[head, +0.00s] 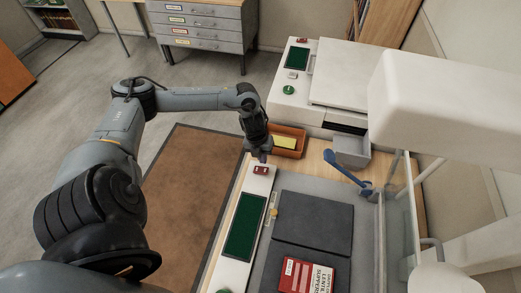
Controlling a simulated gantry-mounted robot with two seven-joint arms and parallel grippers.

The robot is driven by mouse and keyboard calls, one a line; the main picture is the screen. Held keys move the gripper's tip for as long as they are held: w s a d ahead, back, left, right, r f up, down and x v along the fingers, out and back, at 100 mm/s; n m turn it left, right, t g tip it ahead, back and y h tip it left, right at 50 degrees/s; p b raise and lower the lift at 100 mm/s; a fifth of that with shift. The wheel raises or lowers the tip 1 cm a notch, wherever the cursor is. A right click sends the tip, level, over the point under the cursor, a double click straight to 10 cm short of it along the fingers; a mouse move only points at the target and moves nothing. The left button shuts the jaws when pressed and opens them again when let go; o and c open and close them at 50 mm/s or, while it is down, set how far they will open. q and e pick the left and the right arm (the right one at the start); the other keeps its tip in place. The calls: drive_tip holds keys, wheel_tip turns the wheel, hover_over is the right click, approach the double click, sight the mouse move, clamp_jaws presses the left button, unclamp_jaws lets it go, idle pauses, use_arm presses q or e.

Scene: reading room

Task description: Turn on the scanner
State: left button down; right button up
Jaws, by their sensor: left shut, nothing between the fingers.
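A book scanner fills the lower right, with a grey cradle (313,222) and a white control strip (234,272) along its left side. The strip carries a dark green screen (243,227), a red switch (262,170) at its far end and a green button (224,291), cut off at the bottom edge. My left gripper (261,156) points down, shut and empty, just beyond the red switch. Whether it touches the strip I cannot tell. The screen shows no visible text. My right gripper is not in view.
A white machine (335,75) with a green button (288,90) stands behind. An orange tray (291,152) with a yellow item is close right of my gripper. A grey bin (352,152), a blue-handled tool (347,172) and a red book (306,277) are nearby. A white overhead housing (440,105) overhangs the right.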

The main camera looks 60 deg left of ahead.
sight(266, 171)
use_arm(q)
drive_tip(key=shift+w+d+f, duration=0.1)
drive_tip(key=shift+w+f, duration=0.05)
drive_tip(key=shift+f, duration=0.9)
drive_tip(key=shift+w+d+f, duration=0.1)
drive_tip(key=shift+d+f, duration=0.05)
drive_tip(key=shift+f, duration=0.85)
drive_tip(key=shift+w+d+f, duration=0.1)
drive_tip(key=shift+w+f, duration=0.05)
drive_tip(key=shift+f, duration=0.9)
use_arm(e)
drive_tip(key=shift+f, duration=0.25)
